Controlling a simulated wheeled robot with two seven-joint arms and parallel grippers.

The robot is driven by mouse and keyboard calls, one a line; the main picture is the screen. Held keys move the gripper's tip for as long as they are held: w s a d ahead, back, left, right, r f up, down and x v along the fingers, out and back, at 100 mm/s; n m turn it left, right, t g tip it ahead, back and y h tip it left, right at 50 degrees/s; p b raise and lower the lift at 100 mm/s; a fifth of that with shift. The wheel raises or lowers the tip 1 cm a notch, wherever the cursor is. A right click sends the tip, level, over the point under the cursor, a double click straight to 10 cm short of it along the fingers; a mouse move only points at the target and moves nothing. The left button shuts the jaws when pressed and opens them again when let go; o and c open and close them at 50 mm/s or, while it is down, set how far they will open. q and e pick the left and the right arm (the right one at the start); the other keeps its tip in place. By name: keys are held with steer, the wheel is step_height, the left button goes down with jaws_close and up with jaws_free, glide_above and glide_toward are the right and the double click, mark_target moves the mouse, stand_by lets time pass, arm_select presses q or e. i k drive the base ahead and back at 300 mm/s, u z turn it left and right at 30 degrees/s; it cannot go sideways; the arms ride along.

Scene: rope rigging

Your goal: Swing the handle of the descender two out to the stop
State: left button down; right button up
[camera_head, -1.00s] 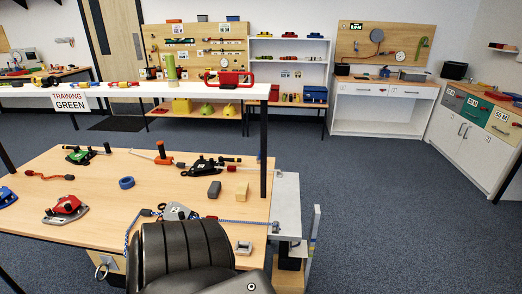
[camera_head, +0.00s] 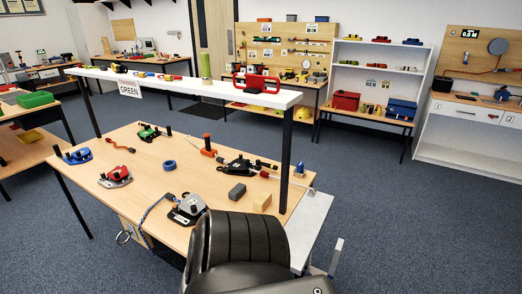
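Several descenders lie on the wooden table: a grey one (camera_head: 187,209) with a blue-white rope (camera_head: 150,208) running off its left side, a red one (camera_head: 116,177), a blue one (camera_head: 77,156), a green one (camera_head: 149,133) and a black one (camera_head: 238,167). Their number labels are too small to read, so I cannot tell which is descender two or how its handle stands. The grey one's lower right is close to the black chair back, which hides the table there. Neither of my grippers is in view.
A black chair (camera_head: 238,240) stands at the table's front right. A white overhead shelf (camera_head: 180,84) on dark posts spans the table (camera_head: 88,195). A blue tape roll (camera_head: 170,165), a grey block (camera_head: 237,192) and a wooden block (camera_head: 262,202) lie on it. Carpet is clear at right.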

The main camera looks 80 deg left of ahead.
mark_target(259, 162)
steer(key=u, duration=0.6)
steer(key=i, duration=0.75)
steer(key=u, duration=0.85)
